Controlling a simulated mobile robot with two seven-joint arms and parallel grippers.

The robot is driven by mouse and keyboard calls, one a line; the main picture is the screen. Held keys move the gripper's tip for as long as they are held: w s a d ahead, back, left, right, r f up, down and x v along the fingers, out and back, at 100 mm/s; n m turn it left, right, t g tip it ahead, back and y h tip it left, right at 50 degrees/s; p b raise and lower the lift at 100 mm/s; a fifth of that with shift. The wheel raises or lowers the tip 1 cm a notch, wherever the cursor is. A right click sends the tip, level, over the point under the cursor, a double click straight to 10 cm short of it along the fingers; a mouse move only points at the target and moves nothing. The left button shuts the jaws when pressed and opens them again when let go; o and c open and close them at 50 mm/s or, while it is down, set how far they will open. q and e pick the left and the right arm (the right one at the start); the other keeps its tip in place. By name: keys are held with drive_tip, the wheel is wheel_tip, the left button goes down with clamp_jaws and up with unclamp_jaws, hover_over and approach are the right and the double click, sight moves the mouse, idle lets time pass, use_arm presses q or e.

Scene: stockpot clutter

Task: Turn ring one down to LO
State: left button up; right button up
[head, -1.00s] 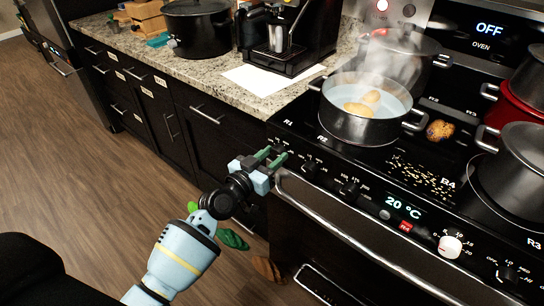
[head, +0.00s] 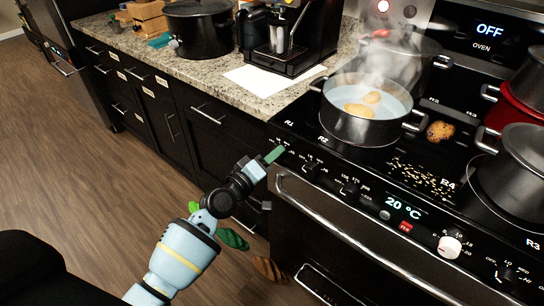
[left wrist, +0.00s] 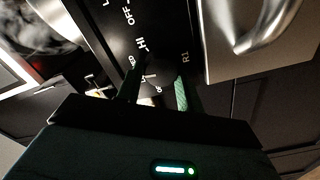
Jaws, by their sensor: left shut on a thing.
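The ring one knob (left wrist: 158,72) is a dark knob on the stove's front panel, beside the letters R1 and the markings HI and OFF in the left wrist view. My left gripper (left wrist: 156,92) is shut on this knob, with one finger on each side. Its pointer and exact setting are hard to read. In the head view my left gripper (head: 274,156) is at the left end of the front panel and hides most of this knob.
A steaming pot (head: 355,128) with potatoes in water stands on the hob. Other knobs, such as this one (head: 310,170), run along the panel to the right. The oven handle (head: 330,222) is just below. A lidded pot (head: 514,165) stands at right.

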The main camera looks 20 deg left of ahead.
use_arm(q)
drive_tip(key=n, duration=0.5)
drive_tip(key=shift+f+n, duration=0.1)
drive_tip(key=shift+n, duration=0.3)
idle(0.4)
drive_tip(key=o, duration=1)
drive_tip(key=shift+c, duration=0.2)
drive_tip(key=shift+s+a, duration=0.1)
drive_tip(key=v, duration=0.7)
drive_tip(key=shift+s+p, duration=0.3)
drive_tip(key=shift+a, duration=0.1)
